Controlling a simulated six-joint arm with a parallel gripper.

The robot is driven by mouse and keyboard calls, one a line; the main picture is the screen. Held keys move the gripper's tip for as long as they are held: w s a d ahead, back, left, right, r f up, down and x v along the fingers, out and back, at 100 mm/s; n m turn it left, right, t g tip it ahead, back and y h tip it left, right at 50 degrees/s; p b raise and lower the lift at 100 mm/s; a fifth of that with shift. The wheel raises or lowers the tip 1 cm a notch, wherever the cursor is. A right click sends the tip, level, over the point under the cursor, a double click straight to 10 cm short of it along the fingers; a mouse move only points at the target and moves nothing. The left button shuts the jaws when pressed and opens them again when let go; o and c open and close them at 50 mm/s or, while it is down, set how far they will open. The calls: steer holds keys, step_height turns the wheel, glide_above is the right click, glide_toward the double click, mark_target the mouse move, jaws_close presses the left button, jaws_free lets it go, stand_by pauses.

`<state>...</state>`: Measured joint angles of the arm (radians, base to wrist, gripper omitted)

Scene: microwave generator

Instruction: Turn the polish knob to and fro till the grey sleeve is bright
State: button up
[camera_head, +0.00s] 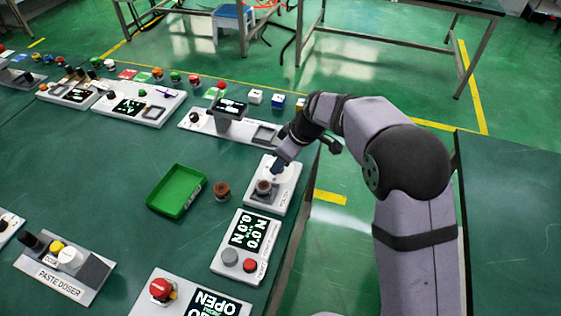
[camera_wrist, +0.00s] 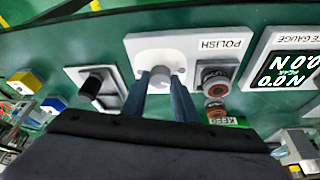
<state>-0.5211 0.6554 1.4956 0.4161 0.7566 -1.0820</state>
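The white polish station (camera_wrist: 195,48), labelled POLISH, also stands at the table's right edge in the head view (camera_head: 287,178). Its round grey polish knob (camera_wrist: 160,83) shows between the two fingers of my gripper (camera_wrist: 161,88), one finger on each side. I cannot tell whether the fingers press on it. In the head view my gripper (camera_head: 278,166) is low over the station and hides the knob.
A green tray (camera_head: 176,190) is left of the station, with a loose reddish-brown sleeve (camera_head: 222,190) between them. A gauge panel (camera_head: 230,256) with a lit display is in front. A panel with a dark screen (camera_head: 230,108) is behind. The table's right edge is close by.

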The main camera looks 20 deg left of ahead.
steer(key=o, duration=0.4)
steer(key=shift+o, duration=0.2)
steer(key=b+v, duration=0.1)
steer(key=v, duration=0.6)
steer(key=shift+r, duration=0.15)
steer(key=shift+d, duration=0.1)
